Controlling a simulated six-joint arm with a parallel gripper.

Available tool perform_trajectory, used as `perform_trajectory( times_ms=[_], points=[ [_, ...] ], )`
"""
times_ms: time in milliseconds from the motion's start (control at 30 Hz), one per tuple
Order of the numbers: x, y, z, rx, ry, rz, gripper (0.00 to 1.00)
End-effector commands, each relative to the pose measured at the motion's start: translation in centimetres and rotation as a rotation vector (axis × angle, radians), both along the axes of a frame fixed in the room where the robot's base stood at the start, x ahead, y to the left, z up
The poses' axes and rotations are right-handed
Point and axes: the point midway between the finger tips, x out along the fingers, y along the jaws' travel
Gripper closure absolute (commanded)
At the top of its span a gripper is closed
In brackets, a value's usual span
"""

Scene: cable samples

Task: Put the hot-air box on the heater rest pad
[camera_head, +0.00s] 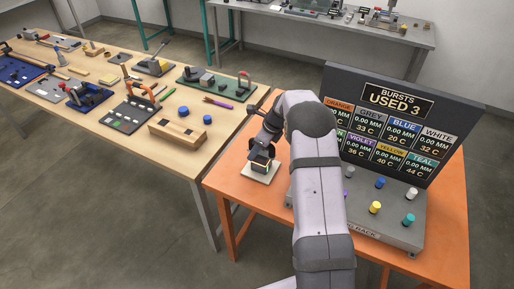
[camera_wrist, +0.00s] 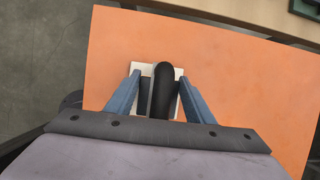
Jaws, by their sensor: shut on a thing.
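My gripper (camera_head: 262,148) is shut on the hot-air box (camera_head: 260,161), a small dark block with a lighter band, at the left part of the orange table. In the wrist view, the box's black rounded top (camera_wrist: 163,88) sits between the two blue fingers of my gripper (camera_wrist: 158,98). The heater rest pad (camera_head: 256,177) is a small pale square directly below the box. The pad also shows behind the box in the wrist view (camera_wrist: 147,69). Whether the box touches the pad or hangs just above it, I cannot tell.
A dark board with readings (camera_head: 395,118) stands behind a grey base (camera_head: 397,234) with several coloured knobs, right of my arm. The orange table (camera_head: 238,187) is clear around the pad. A wooden bench (camera_head: 150,150) with tools stands to the left.

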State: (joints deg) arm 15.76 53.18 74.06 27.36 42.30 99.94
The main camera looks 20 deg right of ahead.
Motion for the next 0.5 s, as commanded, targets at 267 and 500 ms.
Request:
perform_trajectory(
  times_ms=[267, 500],
  points=[
    [-0.01, 0.01, -0.16, 0.001, 0.001, 0.0, 0.33],
    [0.0, 0.0, 0.16, 0.0, 0.0, 0.0, 0.33]
  ],
)
